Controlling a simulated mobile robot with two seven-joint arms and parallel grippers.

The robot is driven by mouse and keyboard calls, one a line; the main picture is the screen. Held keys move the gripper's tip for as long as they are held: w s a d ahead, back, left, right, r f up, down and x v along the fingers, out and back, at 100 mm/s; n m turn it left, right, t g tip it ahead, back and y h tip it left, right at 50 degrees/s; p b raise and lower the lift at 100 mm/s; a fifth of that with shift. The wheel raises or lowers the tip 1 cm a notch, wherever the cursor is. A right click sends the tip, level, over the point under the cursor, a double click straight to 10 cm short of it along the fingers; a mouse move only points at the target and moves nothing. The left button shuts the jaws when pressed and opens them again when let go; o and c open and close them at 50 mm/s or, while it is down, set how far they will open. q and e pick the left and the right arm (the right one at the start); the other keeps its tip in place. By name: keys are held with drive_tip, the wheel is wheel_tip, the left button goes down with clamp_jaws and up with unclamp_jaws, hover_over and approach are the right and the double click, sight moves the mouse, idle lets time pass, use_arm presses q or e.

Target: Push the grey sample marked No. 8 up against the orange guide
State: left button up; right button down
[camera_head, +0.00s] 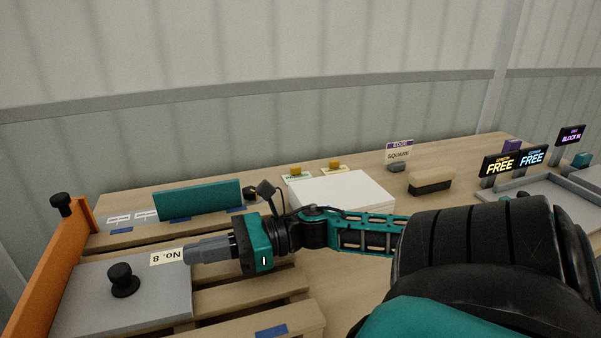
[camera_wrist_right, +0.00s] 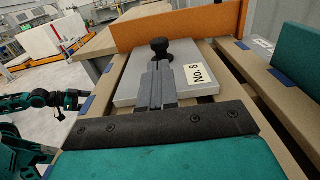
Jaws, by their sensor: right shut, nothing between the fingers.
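The grey sample (camera_head: 75,298) is a flat plate with a black knob (camera_head: 124,280) and a "No. 8" label (camera_head: 167,257). It lies on wooden slats at the lower left. The orange guide (camera_head: 55,265) stands along its left side. In the right wrist view the sample (camera_wrist_right: 128,88) has its far edge at or very close to the orange guide (camera_wrist_right: 190,25); I cannot tell if they touch. My right gripper (camera_head: 190,255) is shut and empty, its tips at the sample's right edge, beside the label. Contact is unclear. Part of my left arm shows in the right wrist view; its fingers cannot be made out.
A teal upright panel (camera_head: 198,199) stands behind the slats. A white block (camera_head: 340,190) and a brush-like block (camera_head: 431,182) lie right of it. Lit "FREE" signs (camera_head: 500,165) and a grey tray (camera_head: 550,191) are at the far right. A black knob tops the guide's far end.

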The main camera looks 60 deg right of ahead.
drive_tip(key=v, duration=1.6)
